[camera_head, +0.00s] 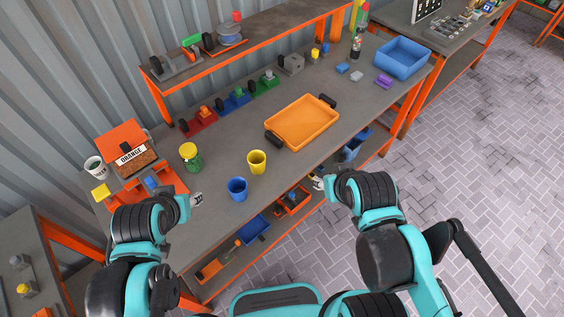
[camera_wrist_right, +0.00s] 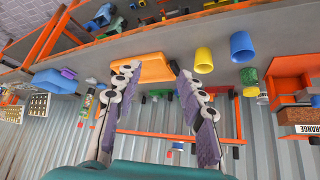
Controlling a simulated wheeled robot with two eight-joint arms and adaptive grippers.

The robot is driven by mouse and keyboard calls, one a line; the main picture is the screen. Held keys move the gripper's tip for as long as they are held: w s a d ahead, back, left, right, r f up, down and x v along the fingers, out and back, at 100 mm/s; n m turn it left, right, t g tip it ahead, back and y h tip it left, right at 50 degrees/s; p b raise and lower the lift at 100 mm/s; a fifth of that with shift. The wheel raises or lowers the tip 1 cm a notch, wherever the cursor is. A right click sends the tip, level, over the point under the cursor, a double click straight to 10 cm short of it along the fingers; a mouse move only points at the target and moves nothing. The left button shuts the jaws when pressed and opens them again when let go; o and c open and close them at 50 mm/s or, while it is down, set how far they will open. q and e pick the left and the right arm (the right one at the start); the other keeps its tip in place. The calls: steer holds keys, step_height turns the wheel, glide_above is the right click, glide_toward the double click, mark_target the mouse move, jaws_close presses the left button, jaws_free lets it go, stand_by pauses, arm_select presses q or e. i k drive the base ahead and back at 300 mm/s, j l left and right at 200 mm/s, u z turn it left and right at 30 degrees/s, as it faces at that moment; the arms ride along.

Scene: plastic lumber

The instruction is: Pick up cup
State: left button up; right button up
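A yellow cup (camera_head: 257,162) and a blue cup (camera_head: 237,189) stand upright near the workbench's front edge, left of the orange tray. The yellow cup (camera_wrist_right: 203,60) and blue cup (camera_wrist_right: 241,46) also show in the right wrist view, which looks upside down. A white cup with a green mark (camera_head: 96,167) stands at the bench's far left. My right gripper (camera_head: 318,183) is off the front edge, right of the cups; in its wrist view its fingers (camera_wrist_right: 156,72) are apart and empty. My left gripper (camera_head: 196,200) is left of the blue cup, its fingers too small to read.
An orange tray (camera_head: 301,121) with black handles lies mid-bench. An orange stand (camera_head: 128,150) is at the left, a blue bin (camera_head: 402,58) at the far right. A raised shelf (camera_head: 240,50) runs along the back.

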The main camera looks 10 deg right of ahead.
mark_target(256, 159)
steer(key=i+l+u, duration=0.1)
steer(key=l+u, duration=0.4)
steer(key=u, duration=0.2)
steer(key=l+u, duration=0.35)
